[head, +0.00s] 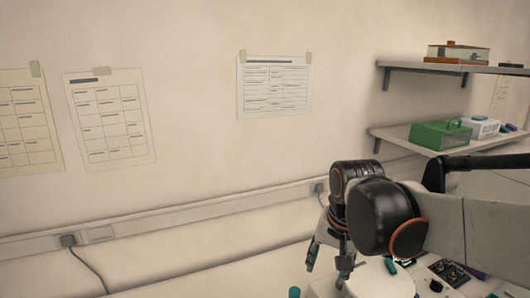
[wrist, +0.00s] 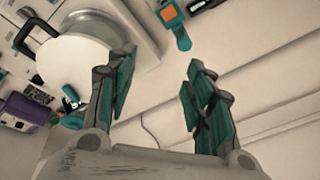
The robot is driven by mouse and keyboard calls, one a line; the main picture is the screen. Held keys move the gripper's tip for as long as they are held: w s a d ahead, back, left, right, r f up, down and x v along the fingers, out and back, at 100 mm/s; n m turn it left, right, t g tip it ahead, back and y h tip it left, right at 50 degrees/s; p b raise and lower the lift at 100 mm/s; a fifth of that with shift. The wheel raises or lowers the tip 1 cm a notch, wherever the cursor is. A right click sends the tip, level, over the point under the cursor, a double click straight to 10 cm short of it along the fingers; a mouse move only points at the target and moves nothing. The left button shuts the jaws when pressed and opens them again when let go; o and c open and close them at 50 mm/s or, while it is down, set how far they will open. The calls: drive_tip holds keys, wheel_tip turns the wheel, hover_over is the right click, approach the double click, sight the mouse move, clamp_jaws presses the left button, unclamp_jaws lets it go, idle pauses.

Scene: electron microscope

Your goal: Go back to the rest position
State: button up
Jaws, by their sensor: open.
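My gripper (head: 328,258) hangs at the lower right of the head view, at the end of my bent arm. In the wrist view my gripper (wrist: 158,90) is open, its two teal-padded fingers apart with nothing between them. A round white-topped piece of equipment (head: 382,280) stands just below and right of it in the head view. The same white round top (wrist: 75,62) shows left of the fingers in the wrist view. My arm hides part of the bench equipment.
Two wall shelves hold a green box (head: 440,134) and a glass-sided case (head: 458,53). A control panel (head: 450,275) lies right of the white top. In the wrist view, a teal item with an orange screen (wrist: 171,14) lies beyond the fingers. The left wall area is free, with taped papers (head: 110,118).

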drive_tip(key=s+d+f+n+t, duration=0.1)
drive_tip(key=s+d+n+t, duration=0.3)
drive_tip(key=s, duration=0.9)
drive_tip(key=shift+d+n, duration=0.5)
drive_tip(key=shift+d, duration=0.35)
